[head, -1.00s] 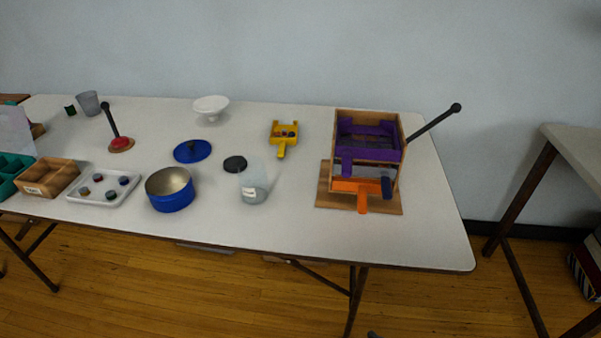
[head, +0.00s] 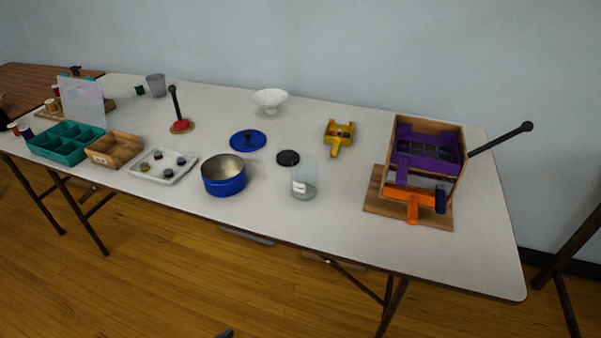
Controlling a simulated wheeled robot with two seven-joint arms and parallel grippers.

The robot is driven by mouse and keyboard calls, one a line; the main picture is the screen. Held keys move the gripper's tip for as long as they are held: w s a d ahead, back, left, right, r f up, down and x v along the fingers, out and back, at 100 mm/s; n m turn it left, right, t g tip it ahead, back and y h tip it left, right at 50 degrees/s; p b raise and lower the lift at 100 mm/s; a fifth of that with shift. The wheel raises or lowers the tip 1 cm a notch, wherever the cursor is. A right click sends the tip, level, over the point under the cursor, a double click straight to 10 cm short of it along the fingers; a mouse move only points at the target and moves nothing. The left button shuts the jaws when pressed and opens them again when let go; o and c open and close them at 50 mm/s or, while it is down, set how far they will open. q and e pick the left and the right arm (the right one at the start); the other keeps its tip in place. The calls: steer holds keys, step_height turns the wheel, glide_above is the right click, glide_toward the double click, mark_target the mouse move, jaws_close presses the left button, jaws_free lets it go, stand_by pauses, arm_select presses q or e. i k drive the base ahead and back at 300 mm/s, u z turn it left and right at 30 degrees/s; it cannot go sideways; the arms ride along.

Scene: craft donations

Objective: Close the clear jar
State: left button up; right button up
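The clear jar (head: 305,178) stands upright on the white table, near its front edge and right of the blue pot. Its top looks open. A round black lid (head: 288,158) lies on the table just behind and left of the jar. Neither of my grippers can be made out in the head view; only a small dark piece shows at the bottom edge, too little to identify.
A blue pot (head: 223,176) stands left of the jar, its blue lid (head: 247,140) behind it. A yellow scoop-like tray (head: 339,137) lies behind right. A wooden frame with purple and orange parts (head: 427,160) stands right. The table front (head: 330,235) is clear.

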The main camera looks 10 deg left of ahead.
mark_target(304, 169)
steer(key=z, duration=3.55)
steer(key=k, duration=2.4)
steer(key=u, duration=1.45)
